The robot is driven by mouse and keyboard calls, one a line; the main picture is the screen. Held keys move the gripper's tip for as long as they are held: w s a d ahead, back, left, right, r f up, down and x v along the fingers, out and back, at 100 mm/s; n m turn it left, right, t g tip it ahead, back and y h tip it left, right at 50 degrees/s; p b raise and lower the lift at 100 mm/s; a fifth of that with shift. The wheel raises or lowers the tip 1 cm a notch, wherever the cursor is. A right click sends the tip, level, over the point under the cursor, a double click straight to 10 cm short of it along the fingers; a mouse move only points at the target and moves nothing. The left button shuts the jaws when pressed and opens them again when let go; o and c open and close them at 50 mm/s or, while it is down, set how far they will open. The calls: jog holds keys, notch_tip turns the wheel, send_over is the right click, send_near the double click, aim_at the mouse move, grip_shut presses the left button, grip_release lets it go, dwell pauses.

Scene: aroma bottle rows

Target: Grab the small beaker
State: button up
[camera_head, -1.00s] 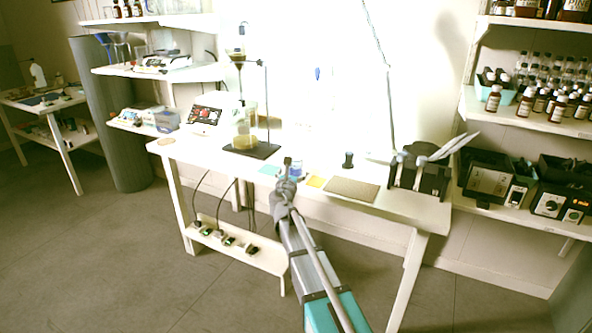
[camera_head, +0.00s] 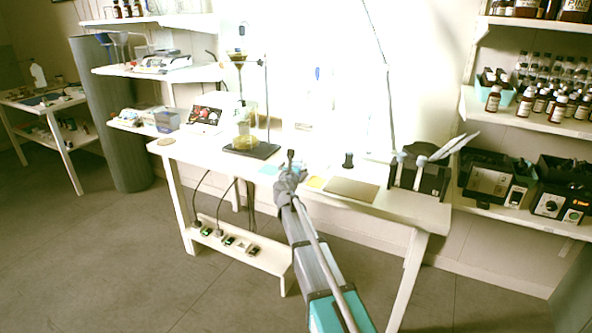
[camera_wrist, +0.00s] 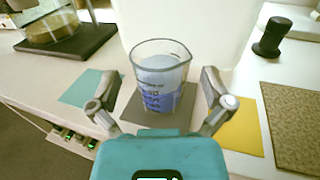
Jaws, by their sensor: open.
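The small beaker (camera_wrist: 160,82) is clear glass with blue markings. It stands upright on a grey mat (camera_wrist: 133,108) on the white table in the wrist view. My gripper (camera_wrist: 158,92) is open, with one finger on each side of the beaker in the picture; I cannot tell whether either finger touches it. In the head view my gripper (camera_head: 290,165) is over the table's front part and hides most or all of the beaker.
A teal mat (camera_wrist: 92,87) lies left of the beaker and a yellow mat (camera_wrist: 238,128) right of it. A brown board (camera_wrist: 295,125) and a black knob-like object (camera_wrist: 272,37) are further right. A stand with a large glass vessel (camera_head: 243,140) is at the back left.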

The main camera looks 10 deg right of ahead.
jog(key=shift+x, duration=1.4)
jog(key=c, duration=1.2)
jog(key=shift+r, duration=0.15)
notch_tip(320, 180, up, 3)
jog(key=p, duration=0.3)
jog(key=s+a+r+p, duration=0.3)
jog(key=s+r+p, duration=0.6)
jog(key=s, duration=0.4)
jog(key=shift+s+a+r+p, duration=0.3)
jog(key=shift+a+r+p, duration=0.05)
jog(key=shift+p, duration=0.15)
